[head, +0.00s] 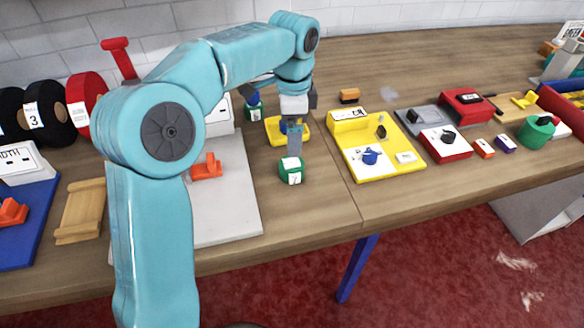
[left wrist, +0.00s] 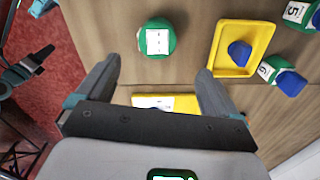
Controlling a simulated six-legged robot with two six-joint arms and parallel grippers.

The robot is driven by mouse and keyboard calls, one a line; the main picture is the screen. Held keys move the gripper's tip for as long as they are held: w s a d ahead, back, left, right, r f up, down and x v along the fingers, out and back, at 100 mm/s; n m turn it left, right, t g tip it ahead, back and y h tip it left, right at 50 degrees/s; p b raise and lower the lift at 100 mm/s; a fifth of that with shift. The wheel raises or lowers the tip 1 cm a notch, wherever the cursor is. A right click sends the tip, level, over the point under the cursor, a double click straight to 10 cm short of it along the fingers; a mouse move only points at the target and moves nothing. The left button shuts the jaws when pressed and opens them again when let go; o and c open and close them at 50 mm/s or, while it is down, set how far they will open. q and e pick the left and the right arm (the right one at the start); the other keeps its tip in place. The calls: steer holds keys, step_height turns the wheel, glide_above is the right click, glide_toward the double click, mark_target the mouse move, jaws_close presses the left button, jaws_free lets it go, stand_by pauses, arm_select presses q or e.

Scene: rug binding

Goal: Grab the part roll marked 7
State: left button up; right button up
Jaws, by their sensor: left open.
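A small green roll (head: 291,171) with a white label stands on the wooden table below my left gripper (head: 293,150); the label's mark looks like a 7 but is small. In the left wrist view the green roll (left wrist: 157,38) lies just beyond the fingertips, roughly centred between them, and its label is too blurred to read. My left gripper (left wrist: 158,66) is open and empty, its fingers apart from the roll. Two more green rolls, marked 5 (left wrist: 298,13) and 6 (left wrist: 267,71), show at the right of the wrist view. My right gripper is not in view.
A yellow tray (left wrist: 218,62) with a blue piece in it lies beside the roll. A yellow panel (head: 405,170) with knobs stands to the right, a grey plate (head: 235,215) to the left. Black and red reels (head: 88,92) stand at the back left. Bare table lies in front of the roll.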

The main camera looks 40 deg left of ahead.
mark_target(292, 163)
arm_select(q)
step_height(292, 163, down, 6)
steer(key=shift+r, duration=0.25)
steer(key=shift+s+d+f, duration=0.1)
steer(key=shift+f, duration=0.35)
steer(key=f, duration=0.5)
steer(key=shift+s+b, duration=0.2)
steer(key=shift+b, duration=0.2)
steer(key=c, duration=1.1)
